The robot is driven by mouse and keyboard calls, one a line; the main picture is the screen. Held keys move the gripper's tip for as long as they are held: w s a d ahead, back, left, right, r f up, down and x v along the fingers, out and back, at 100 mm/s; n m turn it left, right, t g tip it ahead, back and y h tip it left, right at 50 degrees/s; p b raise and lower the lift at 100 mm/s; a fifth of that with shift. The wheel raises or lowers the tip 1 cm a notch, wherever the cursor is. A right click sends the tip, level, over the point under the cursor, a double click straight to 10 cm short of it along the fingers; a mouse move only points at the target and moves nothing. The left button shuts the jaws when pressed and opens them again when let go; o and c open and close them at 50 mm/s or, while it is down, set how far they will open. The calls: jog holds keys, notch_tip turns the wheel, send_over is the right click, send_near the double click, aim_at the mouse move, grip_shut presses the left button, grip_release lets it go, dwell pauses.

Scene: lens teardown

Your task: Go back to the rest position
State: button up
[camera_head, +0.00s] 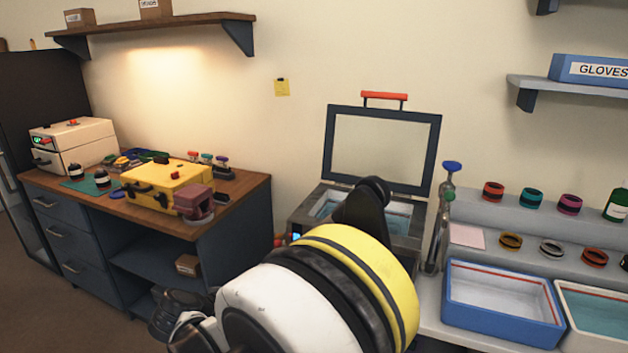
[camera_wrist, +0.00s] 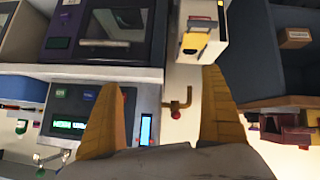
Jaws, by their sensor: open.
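My gripper (camera_wrist: 168,84) shows in the wrist view as two yellow fingers, spread apart with nothing held between them. Beyond the fingers are a dark panel with green lettering (camera_wrist: 70,123) and a small brass hook-like fitting (camera_wrist: 178,105) with a red end. In the head view my yellow, white and black arm fills the lower middle, in front of the grey machine with a raised, framed lid (camera_head: 381,150). My fingers cannot be made out there, and the arm hides part of the machine's front.
A wooden bench (camera_head: 150,212) at left holds a yellow case (camera_head: 165,183), a maroon device (camera_head: 194,203) and a white box machine (camera_head: 72,145). At right, a blue tray (camera_head: 500,325), a tall metal cylinder (camera_head: 437,225) and coloured rings (camera_head: 531,198) stand close to my arm.

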jog(key=s+d+r+g+y, duration=0.1)
jog(key=s+d+r, duration=0.1)
jog(key=d+r, duration=0.35)
jog(key=s+d+r+n+g, duration=0.1)
jog(key=s+d+r, duration=0.15)
jog(key=d, duration=0.65)
jog(key=s+d+r+y, duration=0.1)
jog(key=d+r, duration=0.3)
jog(key=d, duration=0.3)
jog(key=s+d+y, duration=0.1)
jog(key=s+d, duration=0.5)
jog(key=s, duration=0.2)
jog(key=s+d+r+n+y, duration=0.1)
jog(key=s+d, duration=0.5)
jog(key=s, duration=0.3)
jog(key=shift+d+r+y, duration=0.15)
jog(key=shift+d+y, duration=0.15)
